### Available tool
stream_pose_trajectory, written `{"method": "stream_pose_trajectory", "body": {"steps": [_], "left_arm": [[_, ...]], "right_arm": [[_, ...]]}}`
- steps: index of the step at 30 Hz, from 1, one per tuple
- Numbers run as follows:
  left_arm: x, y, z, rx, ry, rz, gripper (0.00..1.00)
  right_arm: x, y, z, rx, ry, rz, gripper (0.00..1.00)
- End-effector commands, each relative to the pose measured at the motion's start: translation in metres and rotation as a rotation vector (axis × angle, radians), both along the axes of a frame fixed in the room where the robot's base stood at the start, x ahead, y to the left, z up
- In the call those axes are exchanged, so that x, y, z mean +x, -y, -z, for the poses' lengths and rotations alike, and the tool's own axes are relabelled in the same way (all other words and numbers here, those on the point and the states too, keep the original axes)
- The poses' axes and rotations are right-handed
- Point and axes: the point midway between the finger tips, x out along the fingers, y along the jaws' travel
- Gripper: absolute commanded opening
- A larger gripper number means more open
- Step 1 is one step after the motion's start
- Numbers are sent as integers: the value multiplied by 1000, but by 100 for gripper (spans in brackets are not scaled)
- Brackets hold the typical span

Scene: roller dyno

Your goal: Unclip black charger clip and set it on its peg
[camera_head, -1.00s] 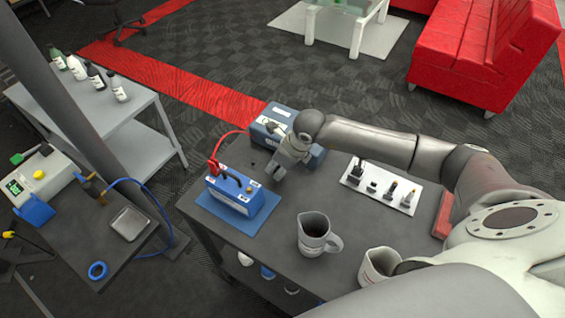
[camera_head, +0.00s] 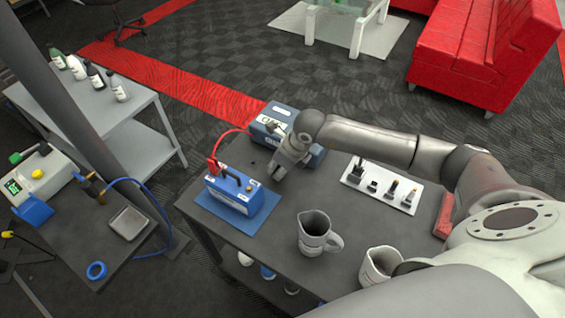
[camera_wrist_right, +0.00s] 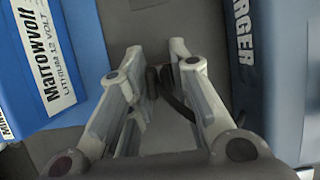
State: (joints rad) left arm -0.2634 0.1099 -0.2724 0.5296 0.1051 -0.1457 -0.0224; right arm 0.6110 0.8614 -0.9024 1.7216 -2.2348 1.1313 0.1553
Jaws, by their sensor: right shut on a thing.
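The blue battery (camera_head: 228,197) stands on a blue mat, and a red clip (camera_head: 213,167) grips its left end. The blue charger (camera_head: 313,155) stands behind it on the dark table. My right gripper (camera_head: 279,172) is between the two, right of the battery. In the right wrist view its fingers (camera_wrist_right: 160,75) are shut on a small dark piece, the black charger clip (camera_wrist_right: 153,80), mostly hidden by the fingers. A black cable (camera_wrist_right: 178,106) runs along the right finger. The battery (camera_wrist_right: 70,60) is at left and the charger (camera_wrist_right: 265,70) at right. My left gripper is out of view.
A white board (camera_head: 383,184) with several upright dark parts lies right of the gripper. A dark jug (camera_head: 314,232) and a pale jug (camera_head: 378,264) stand nearer me. A red block (camera_head: 444,215) lies at the right edge. Bare table lies between mat and board.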

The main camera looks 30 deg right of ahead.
Motion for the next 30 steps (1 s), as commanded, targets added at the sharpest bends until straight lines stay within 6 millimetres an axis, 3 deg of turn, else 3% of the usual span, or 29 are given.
{"method": "stream_pose_trajectory", "body": {"steps": [11,12,18,30], "left_arm": [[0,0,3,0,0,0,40],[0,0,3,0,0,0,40],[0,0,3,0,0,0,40],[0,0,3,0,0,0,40]], "right_arm": [[0,0,0,0,0,0,0],[0,0,0,0,0,0,21],[0,0,0,0,0,0,45],[-2,2,-7,0,1,0,45]]}}
